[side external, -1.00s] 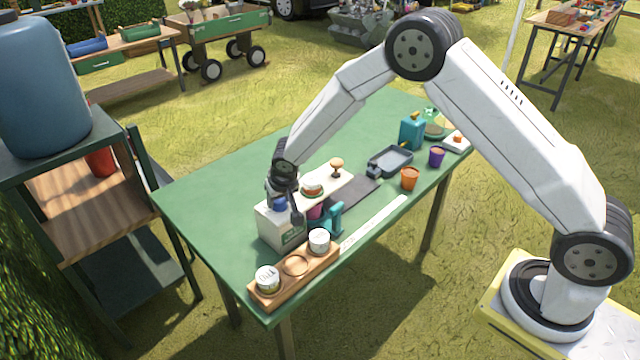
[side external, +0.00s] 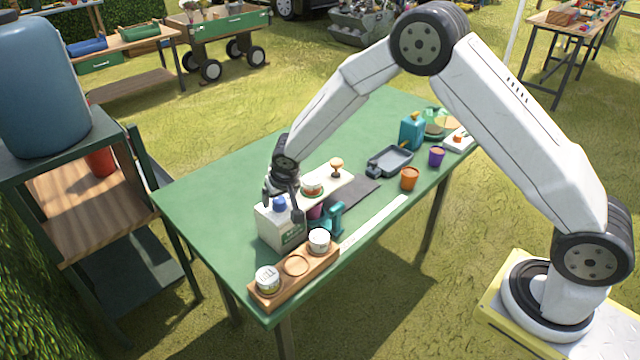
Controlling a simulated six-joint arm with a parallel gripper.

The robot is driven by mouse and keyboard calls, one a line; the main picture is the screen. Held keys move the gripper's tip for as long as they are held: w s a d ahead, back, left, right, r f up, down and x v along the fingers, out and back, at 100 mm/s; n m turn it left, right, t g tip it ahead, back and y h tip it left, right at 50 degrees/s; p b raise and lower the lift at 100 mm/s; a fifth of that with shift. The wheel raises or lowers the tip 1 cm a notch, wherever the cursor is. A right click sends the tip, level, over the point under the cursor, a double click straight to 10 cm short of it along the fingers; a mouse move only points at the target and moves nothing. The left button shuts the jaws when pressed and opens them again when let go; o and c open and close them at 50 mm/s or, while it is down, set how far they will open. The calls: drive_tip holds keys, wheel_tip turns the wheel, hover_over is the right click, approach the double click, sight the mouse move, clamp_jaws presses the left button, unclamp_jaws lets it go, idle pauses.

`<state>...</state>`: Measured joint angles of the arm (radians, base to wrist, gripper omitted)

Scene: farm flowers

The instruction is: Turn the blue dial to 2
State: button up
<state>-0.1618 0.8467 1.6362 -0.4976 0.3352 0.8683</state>
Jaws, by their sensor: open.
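The blue dial (side external: 280,204) sits on top of a white box (side external: 281,228) near the left front of the green table. My gripper (side external: 282,203) is open, pointing down at the box top, with its fingers on either side of the dial. Whether the fingers touch the dial cannot be told. The dial's markings and its setting are too small to read.
A wooden holder (side external: 297,266) with white cups stands in front of the box. A teal item (side external: 333,217) is right of it. A grey tray (side external: 391,160), orange pot (side external: 409,179) and purple pot (side external: 437,156) stand to the right. The table's left part is clear.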

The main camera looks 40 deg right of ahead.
drive_tip(key=v, duration=0.6)
drive_tip(key=shift+r, duration=0.3)
drive_tip(key=shift+s, duration=0.15)
drive_tip(key=s+d+r+n+g, duration=0.1)
drive_tip(key=s+d+r, duration=0.1)
drive_tip(key=s, duration=1)
drive_tip(key=s+d+r+n+y, duration=0.1)
drive_tip(key=s+d, duration=0.3)
drive_tip(key=s, duration=0.8)
drive_tip(key=shift+d+r+n+g, duration=0.35)
drive_tip(key=shift+r+n+g, duration=0.05)
drive_tip(key=shift+r+n, duration=0.15)
